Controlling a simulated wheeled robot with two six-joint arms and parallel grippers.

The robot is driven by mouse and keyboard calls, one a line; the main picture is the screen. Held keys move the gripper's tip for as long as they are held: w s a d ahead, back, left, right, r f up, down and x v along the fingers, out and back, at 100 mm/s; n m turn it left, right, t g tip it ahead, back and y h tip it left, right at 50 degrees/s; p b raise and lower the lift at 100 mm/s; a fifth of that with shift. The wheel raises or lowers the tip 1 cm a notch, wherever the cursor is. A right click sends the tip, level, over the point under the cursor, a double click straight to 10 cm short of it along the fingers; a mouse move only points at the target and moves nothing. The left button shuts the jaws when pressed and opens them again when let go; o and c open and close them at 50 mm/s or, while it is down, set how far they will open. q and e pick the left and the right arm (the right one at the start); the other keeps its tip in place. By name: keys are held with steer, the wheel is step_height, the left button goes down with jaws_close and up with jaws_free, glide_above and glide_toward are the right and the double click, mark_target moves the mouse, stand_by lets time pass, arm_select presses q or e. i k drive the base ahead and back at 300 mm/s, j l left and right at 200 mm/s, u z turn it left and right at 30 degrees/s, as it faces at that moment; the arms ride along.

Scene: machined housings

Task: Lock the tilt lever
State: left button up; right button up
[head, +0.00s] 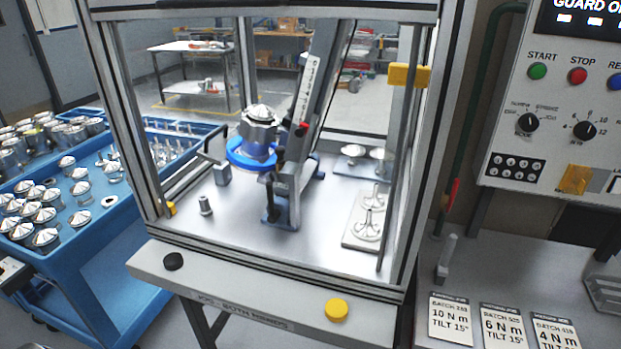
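Inside the framed enclosure, a metal housing (260,128) sits in a blue ring (244,158) on a fixture with a blue base (310,185). A slanted column (312,85) with a scale strip rises behind it. A small red knob (302,129) is on the column, and a dark handle (280,160) stands close to the ring's right side. A bent bar (208,142) rises from a grey block left of the ring. I cannot tell which of these is the tilt lever, or whether it is locked. Neither of my grippers is in view.
The enclosure's front is open above a ledge with a black button (173,261) and a yellow button (337,309). Its posts flank the opening. A blue cart (117,235) with many metal parts stands left. A control panel (560,110) and batch cards (451,318) are right.

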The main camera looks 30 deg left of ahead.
mark_target(274, 213)
steer(key=u, duration=1.15)
